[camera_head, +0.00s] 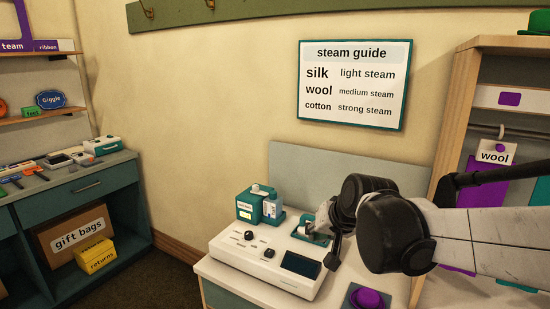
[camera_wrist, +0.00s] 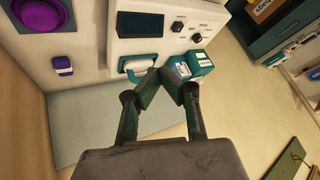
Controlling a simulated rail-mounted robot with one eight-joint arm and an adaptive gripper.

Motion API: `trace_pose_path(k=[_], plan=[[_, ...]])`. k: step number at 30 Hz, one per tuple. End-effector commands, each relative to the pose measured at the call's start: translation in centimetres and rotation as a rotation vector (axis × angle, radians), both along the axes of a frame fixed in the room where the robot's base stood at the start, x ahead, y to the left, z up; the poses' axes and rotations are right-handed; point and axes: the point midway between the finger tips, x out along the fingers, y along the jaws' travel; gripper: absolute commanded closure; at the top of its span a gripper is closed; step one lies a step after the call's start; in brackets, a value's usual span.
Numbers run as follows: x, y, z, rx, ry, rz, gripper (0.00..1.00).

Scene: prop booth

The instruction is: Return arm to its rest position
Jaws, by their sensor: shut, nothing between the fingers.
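My gripper (camera_wrist: 164,80) is shut and empty in the wrist view, with its two dark fingers close together. It points toward the steamer console and the teal box, above the back of the worktop. In the head view my white arm with black joints reaches in from the right. I cannot tell from the views whether the fingers touch anything below.
A teal box (camera_head: 249,208) and small bottle (camera_head: 269,206) stand behind the console. A wardrobe with a wool tag (camera_head: 495,153) stands at right. A steam guide sign (camera_head: 352,84) hangs on the wall. The floor at left is open.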

Motion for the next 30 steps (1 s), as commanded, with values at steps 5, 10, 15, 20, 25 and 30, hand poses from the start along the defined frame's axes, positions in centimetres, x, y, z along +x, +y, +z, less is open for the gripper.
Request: trace_pose_path(k=[5,10,15,20,25,30], plan=[[-5.1,-2.6,0.9,-0.061,0.001,-0.004,1.0],[-9.7,-4.8,1.1,-0.118,0.004,-0.008,1.0],[-14.2,-6.7,0.7,-0.176,0.008,-0.011,1.0],[-18.1,-8.4,-0.3,-0.228,0.013,-0.014,1.0],[-21.0,-9.5,-1.3,-0.268,0.02,-0.016,1.0],[-22.1,-10.0,-1.7,-0.287,0.022,-0.017,1.0]])
